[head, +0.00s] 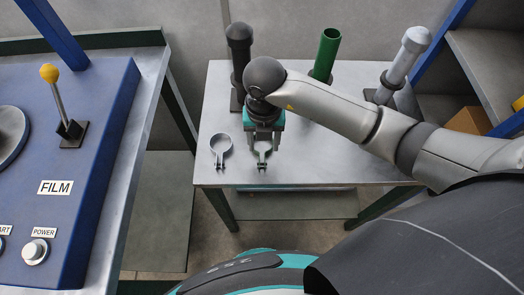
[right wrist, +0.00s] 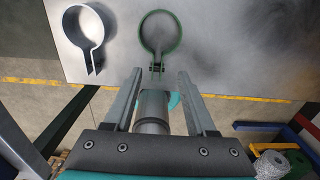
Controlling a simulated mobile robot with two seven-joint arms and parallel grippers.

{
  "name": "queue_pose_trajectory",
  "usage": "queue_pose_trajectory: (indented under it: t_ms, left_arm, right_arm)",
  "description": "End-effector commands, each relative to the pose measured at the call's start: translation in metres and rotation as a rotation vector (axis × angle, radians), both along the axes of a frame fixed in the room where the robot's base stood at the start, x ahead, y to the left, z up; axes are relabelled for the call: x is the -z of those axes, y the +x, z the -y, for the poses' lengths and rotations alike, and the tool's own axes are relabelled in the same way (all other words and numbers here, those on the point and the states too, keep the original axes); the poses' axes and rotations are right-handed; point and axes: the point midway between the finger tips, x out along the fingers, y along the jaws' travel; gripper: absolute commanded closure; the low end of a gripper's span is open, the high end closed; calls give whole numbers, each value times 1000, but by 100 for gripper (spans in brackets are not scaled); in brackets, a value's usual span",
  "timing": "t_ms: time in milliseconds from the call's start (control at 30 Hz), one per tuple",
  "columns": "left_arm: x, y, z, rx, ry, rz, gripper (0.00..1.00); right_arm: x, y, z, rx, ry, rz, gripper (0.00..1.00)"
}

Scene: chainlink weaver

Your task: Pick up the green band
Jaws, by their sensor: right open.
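The green band (right wrist: 142,36) is an open ring with a small clamp end, lying flat on the metal table (right wrist: 235,50). In the head view a ring band (head: 263,147) shows under my right gripper, partly hidden by it, and its colour is hard to tell there. My right gripper (head: 264,138) points down over it. In the right wrist view the two fingers (right wrist: 160,80) are apart and empty, one on each side of the clamp end, with the ring beyond the tips. I cannot tell whether they touch it. My left gripper is not in view.
A grey band (right wrist: 67,32) lies to the left of the green one. A black post (head: 239,45), a green tube (head: 327,52) and a light grey tube (head: 405,62) stand on the table. A blue control console (head: 75,150) is at the left.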

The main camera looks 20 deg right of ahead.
Motion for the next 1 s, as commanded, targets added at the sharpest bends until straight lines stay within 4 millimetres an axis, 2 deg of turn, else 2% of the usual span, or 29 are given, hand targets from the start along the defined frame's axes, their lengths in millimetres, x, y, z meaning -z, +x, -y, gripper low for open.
queue_pose_trajectory:
  t_ms: [167,433,733,1000]
  left_arm:
    - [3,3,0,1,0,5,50]
    - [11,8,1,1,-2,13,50]
    - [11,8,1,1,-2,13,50]
    - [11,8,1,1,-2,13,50]
  right_arm:
    - [13,0,-1,-1,2,-3,44]
    - [51,2,-3,0,2,-2,44]
    - [55,3,-3,-1,1,0,44]
    - [55,3,-3,0,1,0,74]
